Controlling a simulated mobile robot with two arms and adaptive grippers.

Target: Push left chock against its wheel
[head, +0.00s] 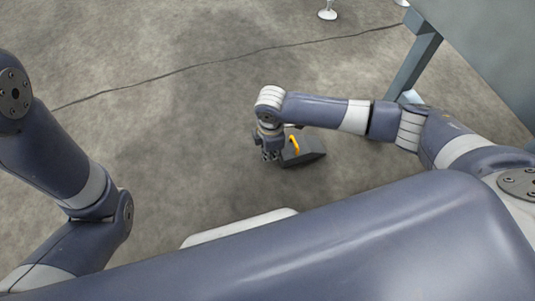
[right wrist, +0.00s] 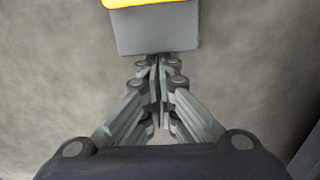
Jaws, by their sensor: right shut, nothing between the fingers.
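A dark grey wedge chock (head: 310,153) with a yellow handle lies on the floor near the middle of the head view. My right gripper (head: 269,155) points down at the chock's left end. In the right wrist view the chock's grey end face (right wrist: 155,32) and yellow handle (right wrist: 140,3) show just beyond the fingertips. My right gripper (right wrist: 158,62) is shut and empty, its tips at the face's lower edge; I cannot tell whether they touch it. No wheel can be made out. My left gripper is out of view.
A blue-grey frame leg (head: 415,65) and large panel (head: 485,40) stand at the upper right. A small white foot (head: 327,13) is at the top. A dark crack (head: 200,64) crosses the concrete floor. The floor left of the chock is clear.

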